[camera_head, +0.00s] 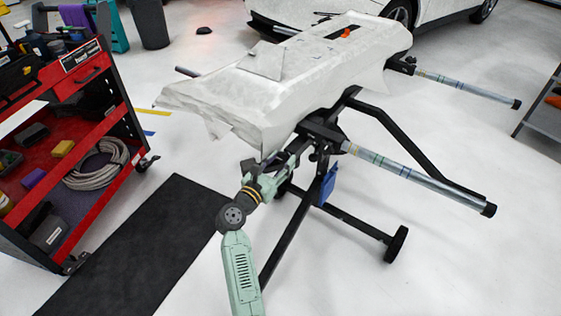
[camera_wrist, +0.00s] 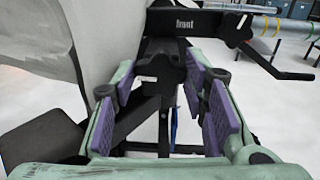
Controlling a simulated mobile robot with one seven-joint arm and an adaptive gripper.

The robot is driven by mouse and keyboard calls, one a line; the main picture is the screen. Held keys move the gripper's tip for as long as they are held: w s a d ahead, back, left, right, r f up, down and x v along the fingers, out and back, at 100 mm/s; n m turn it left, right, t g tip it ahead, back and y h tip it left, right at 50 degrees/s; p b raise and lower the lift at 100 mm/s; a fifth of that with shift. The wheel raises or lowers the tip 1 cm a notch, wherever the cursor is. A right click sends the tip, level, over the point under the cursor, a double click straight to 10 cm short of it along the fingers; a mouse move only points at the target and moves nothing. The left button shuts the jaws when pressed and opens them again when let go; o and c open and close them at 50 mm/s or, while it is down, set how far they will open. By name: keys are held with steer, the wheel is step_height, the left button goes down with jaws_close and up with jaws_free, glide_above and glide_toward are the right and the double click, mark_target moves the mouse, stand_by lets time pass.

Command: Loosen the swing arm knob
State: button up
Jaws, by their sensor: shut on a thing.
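In the wrist view, my gripper (camera_wrist: 160,88) reaches forward with its green fingers and purple pads on both sides of a black knob (camera_wrist: 158,68). It is shut on this knob, which sits under the black bracket marked "front" (camera_wrist: 183,22). In the head view, my gripper (camera_head: 296,158) is at the near end of the black stand (camera_head: 321,180), just below the draped panel. The knob cannot be made out there. A black swing arm (camera_head: 410,145) slopes down to the right.
A white-wrapped panel (camera_head: 290,75) lies on top of the stand. Padded tubes (camera_head: 415,178) stick out to the right. A red tool cart (camera_head: 105,95) stands at the left, beside a black floor mat (camera_head: 135,250). A white car (camera_head: 370,15) is behind. The right foreground floor is clear.

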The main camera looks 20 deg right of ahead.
steer(key=shift+r, duration=0.1)
steer(key=shift+r+n+p, duration=0.15)
steer(key=shift+n+p, duration=0.45)
steer(key=shift+p, duration=0.4)
steer(key=n+p, duration=0.2)
steer(key=p, duration=0.1)
steer(key=n+p, duration=0.2)
steer(key=p, duration=0.1)
steer(key=shift+w+n+p, duration=0.1)
steer(key=shift+n+p, duration=0.2)
steer(key=shift+n, duration=0.1)
steer(key=shift+f+n+p, duration=0.2)
steer(key=shift+n+p, duration=0.5)
steer(key=o, duration=1.2)
steer(key=shift+c, duration=0.2)
